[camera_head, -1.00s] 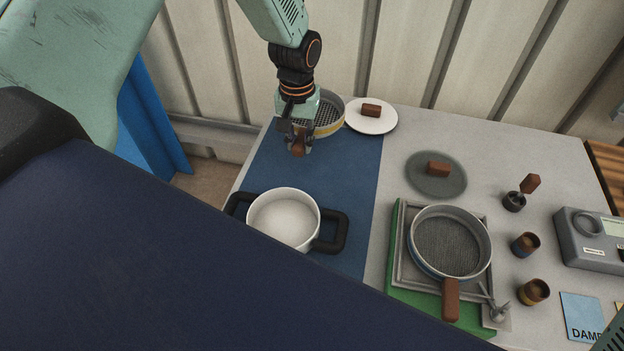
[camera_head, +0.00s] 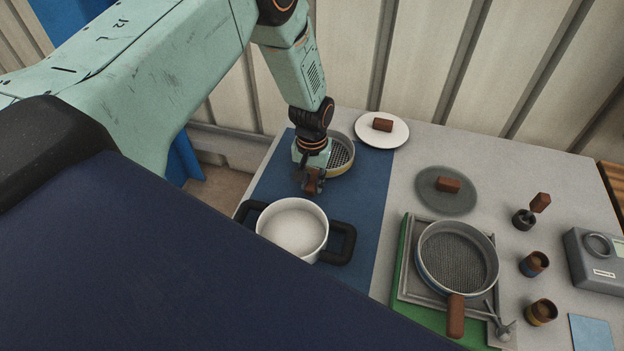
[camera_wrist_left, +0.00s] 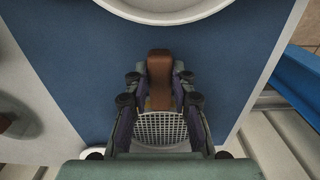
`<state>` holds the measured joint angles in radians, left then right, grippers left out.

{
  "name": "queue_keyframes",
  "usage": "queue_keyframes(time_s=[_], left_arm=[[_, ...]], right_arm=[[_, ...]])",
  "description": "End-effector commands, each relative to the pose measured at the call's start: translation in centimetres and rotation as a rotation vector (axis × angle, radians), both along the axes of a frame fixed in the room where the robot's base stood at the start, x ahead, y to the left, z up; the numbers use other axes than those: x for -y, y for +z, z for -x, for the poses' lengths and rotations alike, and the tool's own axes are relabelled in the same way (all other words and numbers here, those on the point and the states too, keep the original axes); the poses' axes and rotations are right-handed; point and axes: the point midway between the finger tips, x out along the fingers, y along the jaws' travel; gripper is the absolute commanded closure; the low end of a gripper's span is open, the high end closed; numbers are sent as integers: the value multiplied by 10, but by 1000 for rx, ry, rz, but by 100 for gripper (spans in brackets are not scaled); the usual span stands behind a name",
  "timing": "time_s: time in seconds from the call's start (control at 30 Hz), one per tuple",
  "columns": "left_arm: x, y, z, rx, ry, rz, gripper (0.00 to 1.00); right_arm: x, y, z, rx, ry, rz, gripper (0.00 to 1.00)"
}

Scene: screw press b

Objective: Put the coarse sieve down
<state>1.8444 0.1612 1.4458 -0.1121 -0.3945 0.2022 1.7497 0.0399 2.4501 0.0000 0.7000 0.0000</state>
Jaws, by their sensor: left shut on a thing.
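The coarse sieve (camera_head: 342,155) has a yellow-banded rim, an open wide mesh and a brown handle. It is at the back of the blue mat (camera_head: 272,175), behind the white pot (camera_head: 292,230). My left gripper (camera_head: 313,184) is shut on its handle, which points toward the pot. In the left wrist view the handle (camera_wrist_left: 160,72) sits between the fingers and the mesh (camera_wrist_left: 162,127) shows below. The gripper hides part of the sieve. I cannot tell whether the sieve touches the mat. My right gripper is not in view.
A white plate (camera_head: 399,137) with a brown block stands right of the sieve. A finer sieve (camera_head: 457,255) rests on a tray at the right. A grey disc (camera_head: 428,201), several small cups and a grey device (camera_head: 598,263) stand further right. The mat's right strip is clear.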

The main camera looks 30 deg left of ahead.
Motion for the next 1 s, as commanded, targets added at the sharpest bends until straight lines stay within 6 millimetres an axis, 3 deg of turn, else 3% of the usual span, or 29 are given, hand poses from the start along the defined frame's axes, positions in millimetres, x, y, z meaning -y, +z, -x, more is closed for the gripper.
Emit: queue_keyframes(time_s=[0.2,0.23,0.47,0.83,1.0], left_arm=[[0,-2,-1,1,0,0,100],[0,-2,-1,0,0,0,74],[0,-2,-1,0,0,0,55],[0,2,-1,0,0,0,53],[0,24,-2,3,-1,0,53]], right_arm=[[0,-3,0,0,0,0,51],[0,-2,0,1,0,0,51],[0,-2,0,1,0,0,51],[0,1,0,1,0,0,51],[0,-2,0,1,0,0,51]])
